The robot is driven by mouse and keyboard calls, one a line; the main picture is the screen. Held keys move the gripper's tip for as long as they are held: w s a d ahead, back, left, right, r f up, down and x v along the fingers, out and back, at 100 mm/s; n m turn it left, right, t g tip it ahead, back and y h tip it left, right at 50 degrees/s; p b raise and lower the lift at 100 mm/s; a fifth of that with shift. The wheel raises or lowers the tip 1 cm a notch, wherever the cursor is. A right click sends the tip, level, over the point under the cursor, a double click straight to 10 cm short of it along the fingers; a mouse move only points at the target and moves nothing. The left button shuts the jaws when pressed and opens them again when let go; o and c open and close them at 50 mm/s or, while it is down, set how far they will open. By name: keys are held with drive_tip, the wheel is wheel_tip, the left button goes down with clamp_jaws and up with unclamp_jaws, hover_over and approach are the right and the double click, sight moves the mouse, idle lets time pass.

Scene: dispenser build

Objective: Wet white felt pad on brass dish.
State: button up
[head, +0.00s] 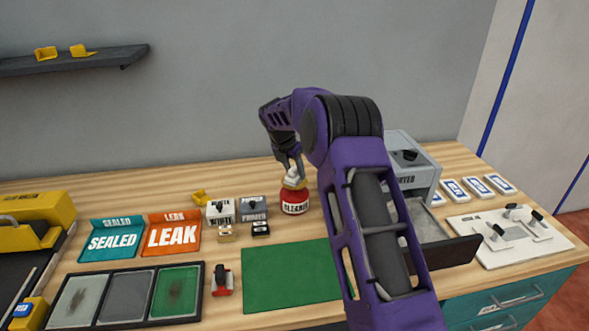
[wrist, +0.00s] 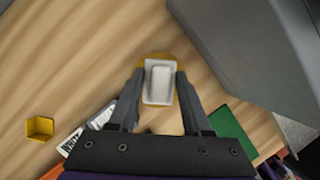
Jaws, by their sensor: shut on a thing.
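The red cleaner dispenser (head: 295,205), labelled "CLEANER", stands upright on the bench. Its brass dish (head: 294,184) is on top; in the wrist view the dish's edge (wrist: 150,57) shows around the pad. My gripper (head: 290,165) points down over the dispenser. In the wrist view my gripper (wrist: 158,88) is shut on the white felt pad (wrist: 158,80), a pale block with a raised middle. The pad (head: 291,172) is right at the dish; I cannot tell whether it presses on it. The pad's underside is hidden.
White and grey labelled boxes (head: 220,211) stand left of the dispenser, with a small yellow holder (head: 199,196) beside them. A grey machine (head: 412,158) stands to the right, partly behind my arm. A green mat (head: 290,275) lies in front. Teal and orange trays (head: 172,235) lie left.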

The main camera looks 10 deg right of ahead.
sight(294, 167)
drive_tip(key=shift+f, duration=0.6)
idle(1.0)
drive_tip(key=shift+r+p, duration=1.1)
drive_tip(key=shift+r, duration=2.45)
